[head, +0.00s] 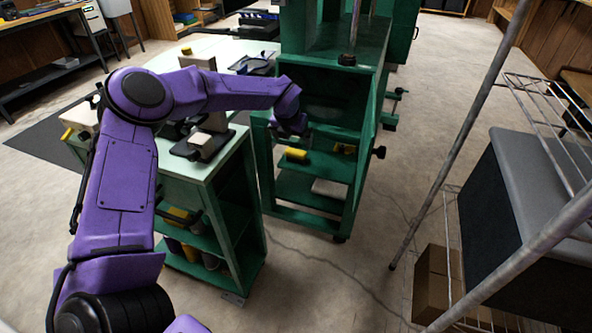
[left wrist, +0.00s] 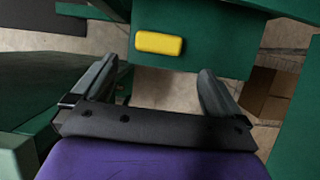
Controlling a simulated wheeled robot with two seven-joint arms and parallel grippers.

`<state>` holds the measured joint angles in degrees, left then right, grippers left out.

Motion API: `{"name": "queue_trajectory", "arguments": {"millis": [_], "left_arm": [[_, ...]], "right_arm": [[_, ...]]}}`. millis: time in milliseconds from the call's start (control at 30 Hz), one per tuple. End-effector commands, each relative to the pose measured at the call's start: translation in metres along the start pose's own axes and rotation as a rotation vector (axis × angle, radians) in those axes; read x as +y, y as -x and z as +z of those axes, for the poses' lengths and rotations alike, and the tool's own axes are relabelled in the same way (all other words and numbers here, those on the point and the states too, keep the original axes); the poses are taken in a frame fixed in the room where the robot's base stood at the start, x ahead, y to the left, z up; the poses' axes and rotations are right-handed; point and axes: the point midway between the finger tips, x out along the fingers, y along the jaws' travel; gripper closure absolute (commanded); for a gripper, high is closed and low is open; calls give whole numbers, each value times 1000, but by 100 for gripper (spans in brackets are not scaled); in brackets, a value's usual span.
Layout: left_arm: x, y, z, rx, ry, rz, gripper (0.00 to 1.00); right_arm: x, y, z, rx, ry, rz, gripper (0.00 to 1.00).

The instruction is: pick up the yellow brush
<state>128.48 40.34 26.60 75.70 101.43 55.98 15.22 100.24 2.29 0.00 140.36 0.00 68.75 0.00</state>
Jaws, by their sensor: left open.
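The yellow brush (head: 296,155) is a small yellow block on a green shelf (head: 310,190) of the green cart. It also shows in the left wrist view (left wrist: 159,43), near the edge of the green surface. My left gripper (head: 298,130) reaches over from the left and hangs just above the brush in the head view. In the left wrist view its two fingers (left wrist: 157,75) are wide apart with nothing between them, and the brush lies beyond their tips. The gripper does not touch the brush. My right gripper is not in view.
A wire rack (head: 540,150) stands at right.

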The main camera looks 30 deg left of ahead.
Motion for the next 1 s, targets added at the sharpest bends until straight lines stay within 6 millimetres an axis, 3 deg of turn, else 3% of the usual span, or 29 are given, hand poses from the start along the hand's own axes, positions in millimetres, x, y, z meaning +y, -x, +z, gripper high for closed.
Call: {"name": "queue_trajectory", "arguments": {"millis": [600,867,900,1000], "left_arm": [[4,-94,3,-4,31,-15,0],[4,-100,4,-5,30,-16,0],[4,-100,4,-5,30,-16,6],[4,-100,4,-5,30,-16,39]], "right_arm": [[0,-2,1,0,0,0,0],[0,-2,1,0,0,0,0],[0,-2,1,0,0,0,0],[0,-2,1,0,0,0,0]]}}
